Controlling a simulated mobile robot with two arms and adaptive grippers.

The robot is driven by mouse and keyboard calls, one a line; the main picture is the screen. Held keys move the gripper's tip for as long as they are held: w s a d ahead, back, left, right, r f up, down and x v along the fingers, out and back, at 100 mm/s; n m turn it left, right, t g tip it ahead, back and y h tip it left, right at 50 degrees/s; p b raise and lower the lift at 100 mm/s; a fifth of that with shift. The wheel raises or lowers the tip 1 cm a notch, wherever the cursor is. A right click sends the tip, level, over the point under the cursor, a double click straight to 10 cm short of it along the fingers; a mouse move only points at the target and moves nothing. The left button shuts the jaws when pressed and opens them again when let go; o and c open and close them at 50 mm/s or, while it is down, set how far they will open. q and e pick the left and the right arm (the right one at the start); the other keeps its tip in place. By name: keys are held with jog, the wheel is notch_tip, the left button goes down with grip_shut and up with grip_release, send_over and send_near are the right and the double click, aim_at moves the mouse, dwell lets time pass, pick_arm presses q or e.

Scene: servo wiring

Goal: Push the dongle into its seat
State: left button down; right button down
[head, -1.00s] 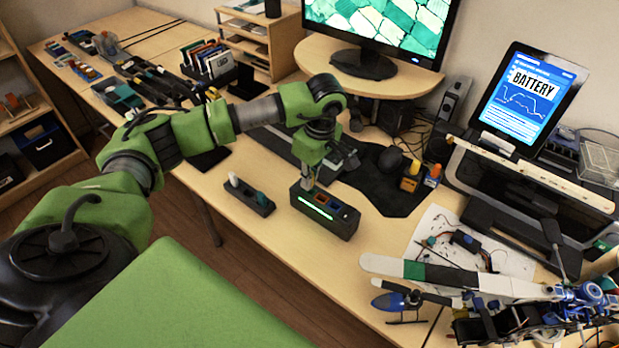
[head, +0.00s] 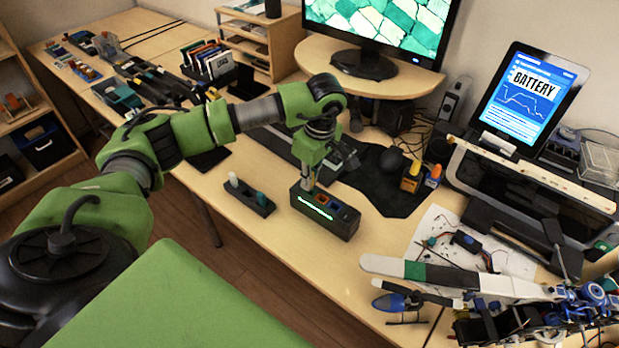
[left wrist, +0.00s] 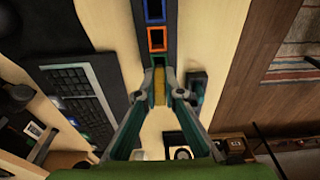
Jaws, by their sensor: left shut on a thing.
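A black dock box (head: 342,223) with a lit green strip on its front stands on the desk. Colored slots show in its top; in the left wrist view a blue slot and an orange slot (left wrist: 157,40) line up along the dock. My left gripper (head: 308,184) points down at the dock's left end. Its fingers (left wrist: 160,92) are shut on a yellow dongle (left wrist: 159,80), over the dock's near end in the wrist view. The fingers hide the dongle's lower end, so I cannot tell how deep it sits. My right gripper is not in view.
A small black holder (head: 240,197) with a white and a teal stick stands left of the dock. A keyboard (left wrist: 80,95) and a dark mat (head: 385,195) lie behind it. A model helicopter (head: 490,290) lies at the right. The desk in front of the dock is clear.

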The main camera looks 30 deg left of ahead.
pick_arm(q)
jog(key=shift+f+b, duration=0.8)
jog(key=shift+f, duration=0.2)
jog(key=c, duration=2.1)
grip_release()
jog(key=shift+r, duration=0.1)
jog(key=r, duration=0.4)
jog(key=d+r, duration=0.1)
jog(key=r, duration=0.7)
jog(key=shift+d, duration=0.4)
